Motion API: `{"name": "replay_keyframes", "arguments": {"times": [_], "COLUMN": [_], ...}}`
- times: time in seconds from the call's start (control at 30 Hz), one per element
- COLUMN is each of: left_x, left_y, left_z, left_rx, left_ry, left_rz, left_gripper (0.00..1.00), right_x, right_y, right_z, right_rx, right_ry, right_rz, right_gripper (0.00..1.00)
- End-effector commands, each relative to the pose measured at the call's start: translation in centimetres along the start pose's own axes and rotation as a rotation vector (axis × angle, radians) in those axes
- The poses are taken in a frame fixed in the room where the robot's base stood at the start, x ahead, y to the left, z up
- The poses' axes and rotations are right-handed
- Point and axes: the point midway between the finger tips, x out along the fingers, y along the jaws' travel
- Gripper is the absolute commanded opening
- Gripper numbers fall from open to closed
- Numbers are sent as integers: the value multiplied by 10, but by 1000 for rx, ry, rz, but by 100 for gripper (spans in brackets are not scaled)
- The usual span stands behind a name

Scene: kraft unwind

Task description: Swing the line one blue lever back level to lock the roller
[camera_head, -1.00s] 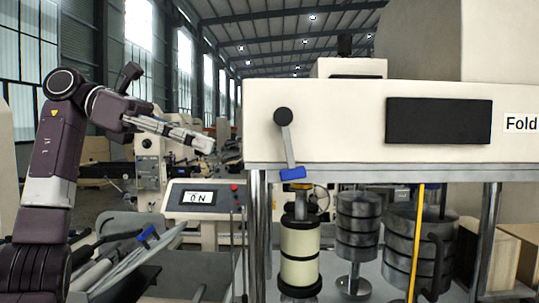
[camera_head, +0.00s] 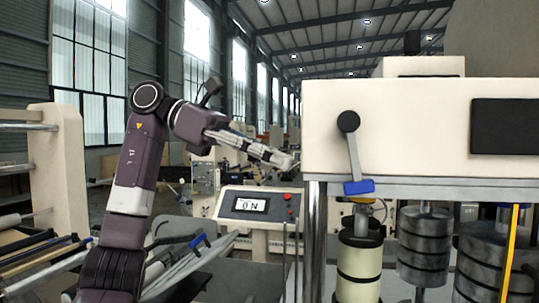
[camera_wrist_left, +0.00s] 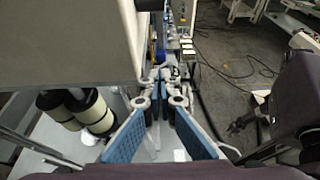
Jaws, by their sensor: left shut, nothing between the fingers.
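The blue lever (camera_head: 359,187) hangs down from a black pivot (camera_head: 348,121) on the cream machine front, its grey arm nearly vertical and its blue grip at the bottom. My left gripper (camera_head: 290,161) is shut and empty, pointing right, just left of the machine's left edge and apart from the lever. In the left wrist view the shut fingers (camera_wrist_left: 160,80) show beside the machine's cream side. The cream roller (camera_head: 358,268) with black bands stands below the lever; similar rollers (camera_wrist_left: 92,112) show in the left wrist view. My right gripper is not in view.
A panel reading "ON" (camera_head: 250,205) with a red button stands below my left gripper. Grey weight stacks (camera_head: 423,245) and a yellow strip (camera_head: 511,250) are under the machine at right. Another cream machine (camera_head: 66,165) stands at far left. Cables (camera_wrist_left: 240,70) lie on the floor.

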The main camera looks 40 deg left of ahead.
Motion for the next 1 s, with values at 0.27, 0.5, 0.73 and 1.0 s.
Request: {"name": "replay_keyframes", "arguments": {"times": [0.27, 0.5, 0.73, 1.0], "left_x": [60, 84, 91, 91], "left_y": [-1, -1, -1, -1], "left_z": [0, 20, 22, 20], "left_rx": [0, 0, 0, 0], "left_ry": [2, 0, 0, -4], "left_rz": [-2, -1, -1, 0], "left_gripper": [0, 0, 0, 0], "right_x": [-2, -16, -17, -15], "right_y": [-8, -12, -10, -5], "right_z": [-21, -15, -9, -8], "right_rx": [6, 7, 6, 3], "right_ry": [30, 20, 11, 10], "right_rz": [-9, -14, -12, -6], "right_gripper": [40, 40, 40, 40]}}
